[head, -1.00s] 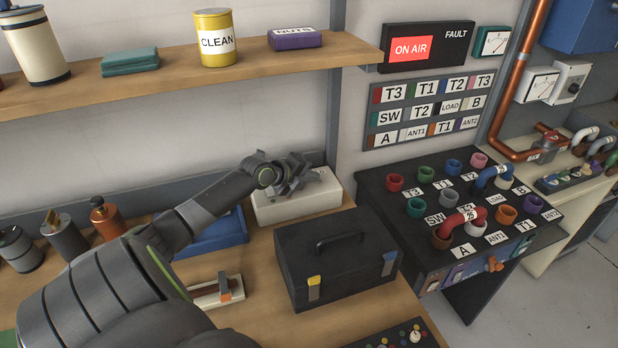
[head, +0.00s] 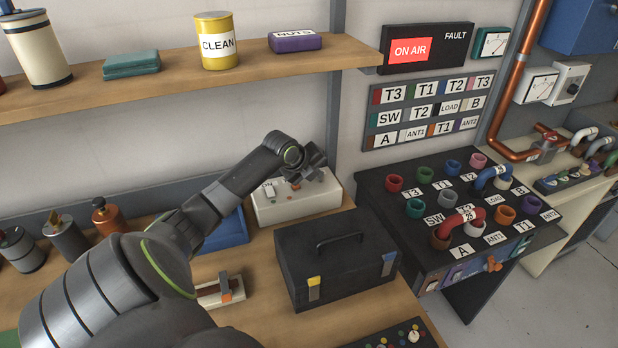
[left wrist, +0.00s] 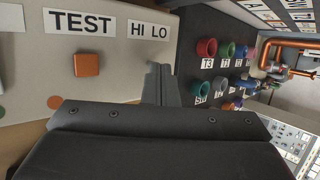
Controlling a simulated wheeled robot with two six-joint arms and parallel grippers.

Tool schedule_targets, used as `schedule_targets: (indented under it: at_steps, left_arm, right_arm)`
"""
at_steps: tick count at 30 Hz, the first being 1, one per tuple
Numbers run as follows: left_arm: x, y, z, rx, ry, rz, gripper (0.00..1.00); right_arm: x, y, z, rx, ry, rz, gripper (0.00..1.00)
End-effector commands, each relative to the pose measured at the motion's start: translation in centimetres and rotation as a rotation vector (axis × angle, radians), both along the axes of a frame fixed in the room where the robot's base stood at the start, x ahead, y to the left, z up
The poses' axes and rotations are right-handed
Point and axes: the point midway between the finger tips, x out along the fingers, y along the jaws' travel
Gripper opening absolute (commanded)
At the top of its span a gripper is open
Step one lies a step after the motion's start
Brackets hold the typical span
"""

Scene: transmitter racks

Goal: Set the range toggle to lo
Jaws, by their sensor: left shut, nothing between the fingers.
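A cream box (head: 275,208) stands at the back of the bench, against the wall. Its face also shows in the left wrist view (left wrist: 30,80), with a TEST label (left wrist: 80,22), a HI LO label (left wrist: 148,30) and an orange square control (left wrist: 87,64). My left gripper (head: 318,165) is over the right part of the box in the head view. In the left wrist view its shut, empty fingers (left wrist: 160,84) are just below the HI LO label. I cannot make out the range toggle or its position; the fingers may hide it. My right gripper is not in view.
A black toolbox (head: 335,260) stands in front of the box. A blue tray (head: 225,232) lies to its left, partly behind my left arm. A wooden shelf (head: 130,80) runs above. A dark patch panel (head: 400,205) with coloured sockets is to the right.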

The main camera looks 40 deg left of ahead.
Motion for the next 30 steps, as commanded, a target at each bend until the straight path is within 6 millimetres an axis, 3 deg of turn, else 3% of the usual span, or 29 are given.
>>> schedule_targets:
  at_steps: [22, 30]
  left_arm:
    - [0.6, -0.3, 0.2, 0.022, 0.045, 0.000, 0.00]
    - [0.6, -0.3, 1.4, 0.023, 0.044, 0.000, 0.00]
  right_arm:
    - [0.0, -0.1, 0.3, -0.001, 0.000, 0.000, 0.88]
    - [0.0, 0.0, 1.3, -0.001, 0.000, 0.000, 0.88]
